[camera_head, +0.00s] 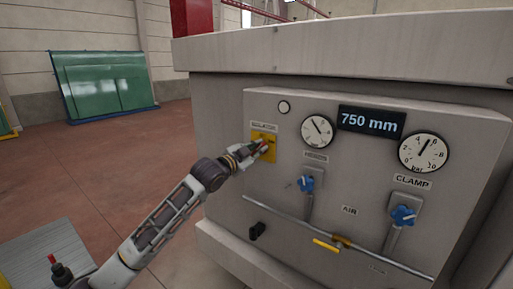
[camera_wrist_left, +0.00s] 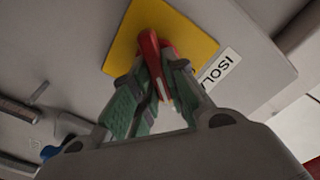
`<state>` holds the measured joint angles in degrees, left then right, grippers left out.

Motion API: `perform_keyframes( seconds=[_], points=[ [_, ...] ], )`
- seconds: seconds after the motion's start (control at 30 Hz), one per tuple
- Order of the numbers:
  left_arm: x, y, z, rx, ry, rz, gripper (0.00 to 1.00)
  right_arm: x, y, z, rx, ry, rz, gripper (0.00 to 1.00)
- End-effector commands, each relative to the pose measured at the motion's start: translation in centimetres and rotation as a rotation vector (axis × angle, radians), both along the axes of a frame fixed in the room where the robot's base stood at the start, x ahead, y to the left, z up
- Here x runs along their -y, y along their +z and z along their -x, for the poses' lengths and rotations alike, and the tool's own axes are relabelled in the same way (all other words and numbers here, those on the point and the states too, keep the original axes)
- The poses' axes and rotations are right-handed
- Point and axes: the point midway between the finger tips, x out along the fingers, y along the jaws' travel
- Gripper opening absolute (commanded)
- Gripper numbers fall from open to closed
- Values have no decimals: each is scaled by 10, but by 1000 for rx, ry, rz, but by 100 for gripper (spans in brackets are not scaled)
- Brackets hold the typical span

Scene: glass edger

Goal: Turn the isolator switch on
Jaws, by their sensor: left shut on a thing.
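The isolator switch is a red handle (camera_wrist_left: 152,60) on a yellow square plate (camera_head: 265,143), at the left of the grey machine panel under an ISOLATOR label (camera_head: 264,127). The plate also shows in the left wrist view (camera_wrist_left: 188,40). My left gripper (camera_head: 262,147) reaches the switch from the lower left. In the left wrist view its green-padded fingers (camera_wrist_left: 155,90) are shut on the red handle, one on each side. The fingers hide part of the handle. My right gripper is not in view.
Right of the switch are a round gauge (camera_head: 317,131), a 750 mm display (camera_head: 371,122) and a CLAMP gauge (camera_head: 423,151). Blue knobs (camera_head: 306,184) (camera_head: 403,215), a black knob (camera_head: 257,230) and a yellow lever (camera_head: 326,245) sit lower. Open floor (camera_head: 130,160) lies left.

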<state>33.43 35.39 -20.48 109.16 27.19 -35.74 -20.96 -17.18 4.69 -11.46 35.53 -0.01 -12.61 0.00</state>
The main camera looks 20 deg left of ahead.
Motion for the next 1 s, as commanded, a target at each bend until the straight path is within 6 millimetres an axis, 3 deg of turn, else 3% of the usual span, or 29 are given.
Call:
perform_keyframes(
  seconds=[0.5, 1.0],
  points=[
    [2, -1, 1, 109, -1, -303, 0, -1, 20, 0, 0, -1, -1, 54],
    [3, -3, 1, 122, -1, -339, 0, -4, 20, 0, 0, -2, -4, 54]
  ],
)
